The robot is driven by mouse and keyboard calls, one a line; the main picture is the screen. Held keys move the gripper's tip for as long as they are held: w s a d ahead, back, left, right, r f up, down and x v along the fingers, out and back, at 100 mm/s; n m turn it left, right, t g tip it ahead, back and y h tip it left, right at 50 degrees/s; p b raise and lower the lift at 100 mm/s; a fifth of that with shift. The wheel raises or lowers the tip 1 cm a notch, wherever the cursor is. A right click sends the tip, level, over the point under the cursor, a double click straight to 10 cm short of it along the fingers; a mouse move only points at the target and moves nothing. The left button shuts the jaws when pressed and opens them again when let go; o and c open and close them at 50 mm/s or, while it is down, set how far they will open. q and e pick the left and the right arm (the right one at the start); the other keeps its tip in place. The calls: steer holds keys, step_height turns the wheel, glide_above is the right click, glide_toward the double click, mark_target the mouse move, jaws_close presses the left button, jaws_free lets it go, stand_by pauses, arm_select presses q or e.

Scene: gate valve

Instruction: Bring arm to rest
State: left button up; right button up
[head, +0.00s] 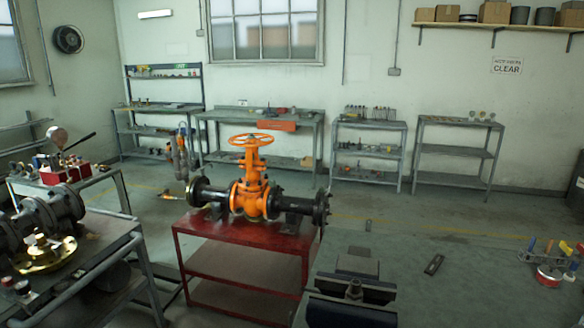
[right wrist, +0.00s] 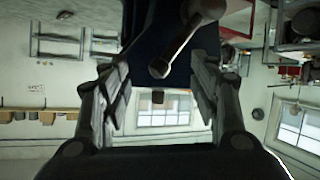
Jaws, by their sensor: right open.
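The orange gate valve (head: 252,190) with its orange handwheel (head: 251,140) stands upright between dark flanged pipe ends on a red table (head: 235,226) in the head view. Neither of my grippers shows in the head view. In the right wrist view, which is upside down, my right gripper (right wrist: 160,78) has its two fingers spread wide apart. No object is seen gripped between them. Dark shapes and a rounded grey bar lie beyond the fingers; I cannot tell their distance. My left gripper is in neither view.
A grey workbench (head: 440,285) with a vise (head: 352,290) and tools fills the front right. A left bench (head: 100,262) carries flanged parts and a brass dish (head: 45,254). Shelving units (head: 370,150) line the back wall. Open floor (head: 375,207) lies between.

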steer(key=s+d+f+g, duration=0.2)
steer(key=s+f+g, duration=0.4)
steer(key=s, duration=0.5)
steer(key=s+d+f+g, duration=0.2)
steer(key=s+f+g, duration=0.2)
steer(key=s+f, duration=0.55)
step_height(320, 180, down, 24)
steer(key=s+b, duration=0.1)
steer(key=s, duration=0.1)
steer(key=s+d+f+g+b, duration=0.1)
steer(key=s+d+f+g, duration=0.1)
steer(key=s+f, duration=1.5)
step_height(320, 180, down, 2)
steer(key=shift+s+d+f, duration=0.25)
steer(key=shift+s+d, duration=0.05)
steer(key=shift+d, duration=0.2)
